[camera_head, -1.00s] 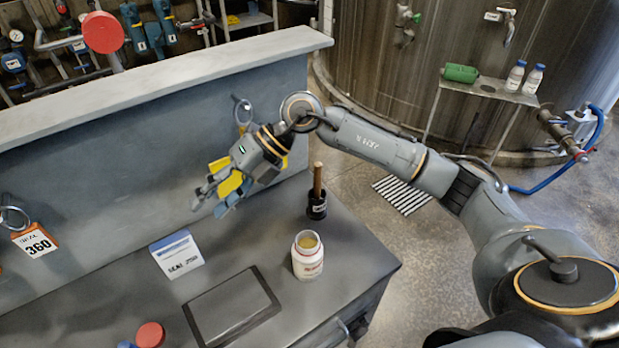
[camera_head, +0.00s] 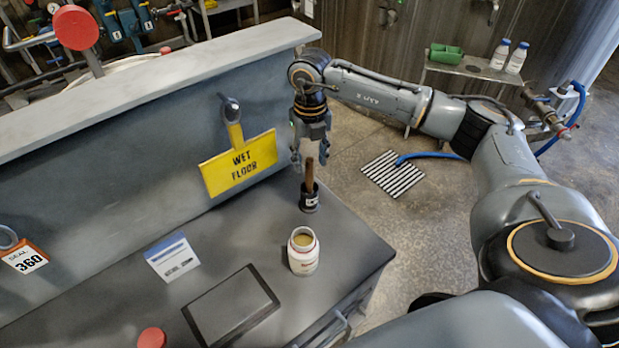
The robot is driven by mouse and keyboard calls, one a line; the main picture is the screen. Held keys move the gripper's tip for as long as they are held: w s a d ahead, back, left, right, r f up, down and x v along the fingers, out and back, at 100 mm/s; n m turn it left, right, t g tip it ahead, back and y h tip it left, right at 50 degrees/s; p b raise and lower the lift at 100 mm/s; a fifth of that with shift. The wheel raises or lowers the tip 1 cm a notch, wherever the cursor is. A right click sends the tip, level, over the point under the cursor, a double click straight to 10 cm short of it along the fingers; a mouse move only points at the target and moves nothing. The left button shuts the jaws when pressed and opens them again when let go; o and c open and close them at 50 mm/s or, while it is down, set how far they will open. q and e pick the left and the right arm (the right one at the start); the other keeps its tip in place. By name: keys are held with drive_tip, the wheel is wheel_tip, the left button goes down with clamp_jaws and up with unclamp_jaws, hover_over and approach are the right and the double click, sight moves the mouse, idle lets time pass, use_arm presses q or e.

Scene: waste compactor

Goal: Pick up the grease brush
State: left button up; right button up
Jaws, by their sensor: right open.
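The grease brush (camera_head: 309,178) stands upright with its wooden handle up and its dark lower part (camera_head: 309,200) on the counter's far right corner. My right gripper (camera_head: 309,160) points down directly above the handle, with its fingers open. The handle's top appears at or between the fingertips; I cannot tell whether they touch it. My left gripper is not in view.
An open white jar (camera_head: 303,254) stands in front of the brush. A dark flat panel (camera_head: 231,307), a white-blue card (camera_head: 172,257) and a red knob (camera_head: 151,338) are on the counter (camera_head: 120,290). A yellow wet floor sign (camera_head: 238,164) hangs on the wall behind.

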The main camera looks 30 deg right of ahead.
sight(310, 192)
drive_tip(key=shift+f+p, duration=0.5)
drive_tip(key=shift+f, duration=0.05)
wheel_tip(310, 192, down, 4)
drive_tip(key=shift+w+r+p, duration=0.15)
drive_tip(key=shift+r+p, duration=0.05)
drive_tip(key=shift+p, duration=0.7)
drive_tip(key=shift+f, duration=0.4)
clamp_jaws()
